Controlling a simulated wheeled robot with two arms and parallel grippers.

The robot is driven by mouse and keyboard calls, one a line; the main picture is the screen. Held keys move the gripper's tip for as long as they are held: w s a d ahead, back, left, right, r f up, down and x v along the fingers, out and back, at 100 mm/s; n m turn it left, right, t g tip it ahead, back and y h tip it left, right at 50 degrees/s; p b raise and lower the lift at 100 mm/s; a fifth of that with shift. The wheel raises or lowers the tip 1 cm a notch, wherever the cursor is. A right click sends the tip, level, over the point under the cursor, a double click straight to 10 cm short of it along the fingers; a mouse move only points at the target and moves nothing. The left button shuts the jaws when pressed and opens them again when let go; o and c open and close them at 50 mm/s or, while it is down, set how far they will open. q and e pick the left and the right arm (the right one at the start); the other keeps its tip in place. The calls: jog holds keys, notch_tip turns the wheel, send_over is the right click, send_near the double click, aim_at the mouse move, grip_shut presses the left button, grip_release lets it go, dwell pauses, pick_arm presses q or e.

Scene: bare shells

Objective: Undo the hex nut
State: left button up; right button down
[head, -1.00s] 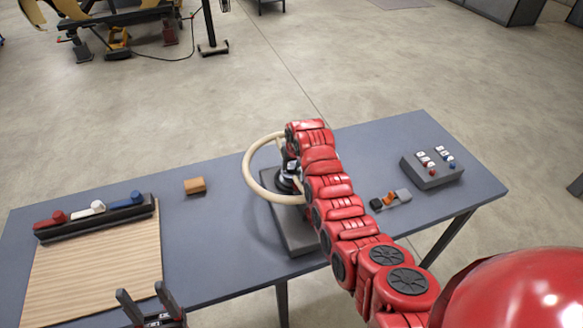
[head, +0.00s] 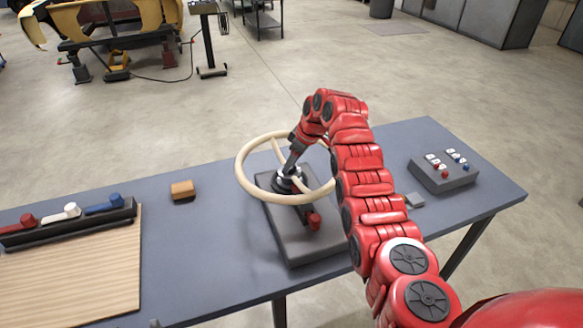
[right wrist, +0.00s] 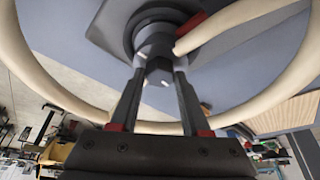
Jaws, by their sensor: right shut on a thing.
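A cream wheel (head: 247,192) with spokes sits on a dark grey base block (head: 300,246) on the table. The dark hex nut (right wrist: 159,66) is at the wheel's hub in the right wrist view. My right gripper (head: 290,168) reaches down to the hub from above. In the wrist view my right gripper (right wrist: 158,76) has a finger on each side of the nut and is shut on it. In the head view the nut itself is hidden by the fingers. Only a dark tip of my left gripper (head: 155,323) shows at the bottom edge.
A red handle (head: 313,219) sticks out at the base block. A button box (head: 443,177) stands at the right, an orange-brown block (head: 183,190) at the left. A dark rack (head: 70,228) with red, white and blue knobs stands behind a wooden board (head: 75,275).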

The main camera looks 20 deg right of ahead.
jog(key=shift+n+g, duration=0.3)
jog(key=shift+n, duration=0.5)
dwell(0.7)
jog(key=shift+c, duration=1.8)
grip_release()
jog(key=shift+d+r+b, duration=0.2)
jog(key=shift+r+b, duration=0.2)
jog(key=shift+b, duration=0.1)
jog(key=shift+b+v, duration=0.75)
jog(key=shift+b, duration=0.05)
jog(key=p+v, duration=0.1)
jog(key=v, duration=1.4)
jog(key=shift+d, duration=0.3)
jog(key=shift+s+f, duration=0.1)
jog(key=shift+s, duration=0.05)
